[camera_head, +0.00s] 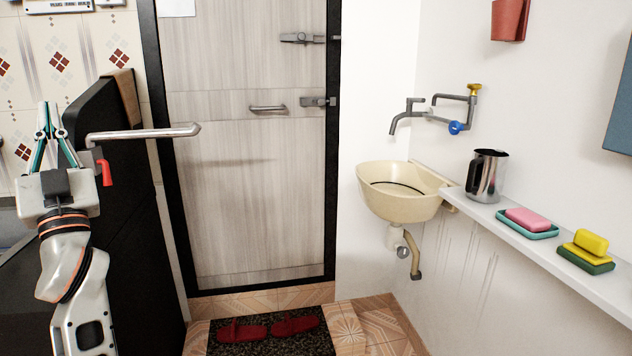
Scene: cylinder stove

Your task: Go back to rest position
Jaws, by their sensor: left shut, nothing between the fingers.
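My left gripper (46,122) is raised at the left of the head view, its fingers pointing up. Its fingertips are close together and hold nothing. It is in front of the tiled wall and left of a dark upright panel (112,230). A red lever-like part (105,172) shows just right of the gripper's base; I cannot tell what it belongs to. My right gripper is not in the view.
A metal bar handle (145,134) sticks out right of the gripper. A closed door (245,190) is ahead, with red slippers (243,332) on a mat. At right are a sink (400,205) and a shelf (540,243) with a metal jug (487,178) and soaps.

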